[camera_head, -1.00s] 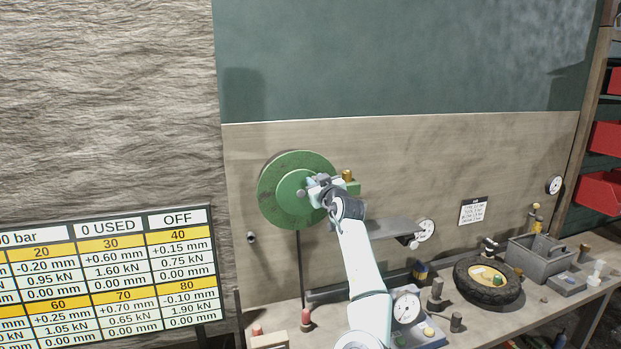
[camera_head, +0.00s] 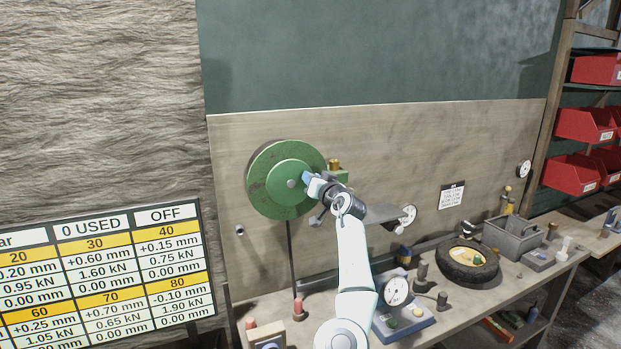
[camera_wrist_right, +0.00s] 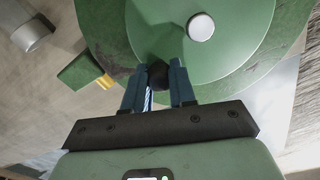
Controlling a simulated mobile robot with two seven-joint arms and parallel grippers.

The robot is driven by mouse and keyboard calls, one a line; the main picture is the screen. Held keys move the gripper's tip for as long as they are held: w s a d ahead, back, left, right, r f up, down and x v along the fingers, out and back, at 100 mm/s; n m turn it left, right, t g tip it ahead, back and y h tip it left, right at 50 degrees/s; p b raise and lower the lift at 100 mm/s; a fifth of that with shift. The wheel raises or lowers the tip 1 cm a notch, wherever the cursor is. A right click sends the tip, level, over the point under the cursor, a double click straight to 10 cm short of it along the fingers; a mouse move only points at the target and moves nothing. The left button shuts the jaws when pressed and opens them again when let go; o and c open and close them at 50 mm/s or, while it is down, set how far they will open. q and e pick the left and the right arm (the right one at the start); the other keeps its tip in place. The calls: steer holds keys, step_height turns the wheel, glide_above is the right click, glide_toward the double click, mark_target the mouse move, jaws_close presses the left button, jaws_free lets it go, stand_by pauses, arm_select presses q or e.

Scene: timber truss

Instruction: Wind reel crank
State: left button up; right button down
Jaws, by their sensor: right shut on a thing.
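The green reel (camera_head: 262,180) is mounted on the wooden backboard, left of centre in the head view. Its round face with a pale hub (camera_wrist_right: 200,27) fills the top of the right wrist view. My right gripper (camera_head: 309,181) is at the right side of the reel's inner disc. In the wrist view its two blue fingers (camera_wrist_right: 159,78) are shut on a dark round knob (camera_wrist_right: 158,74), which looks like the crank handle. The crank's arm is mostly hidden. My left gripper is not in view.
A green block with a brass fitting (camera_head: 334,165) sits right of the reel. The bench holds a gauge box (camera_head: 420,318), a tyre (camera_head: 455,272) and a grey toolbox (camera_head: 508,243). A readout board (camera_head: 110,285) stands at left.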

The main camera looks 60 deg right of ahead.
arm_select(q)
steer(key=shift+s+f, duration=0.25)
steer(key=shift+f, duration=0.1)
arm_select(e)
steer(key=shift+f+m, duration=0.5)
steer(key=shift+m, duration=0.4)
steer(key=c, duration=0.9)
jaws_free()
steer(key=shift+d, duration=0.1)
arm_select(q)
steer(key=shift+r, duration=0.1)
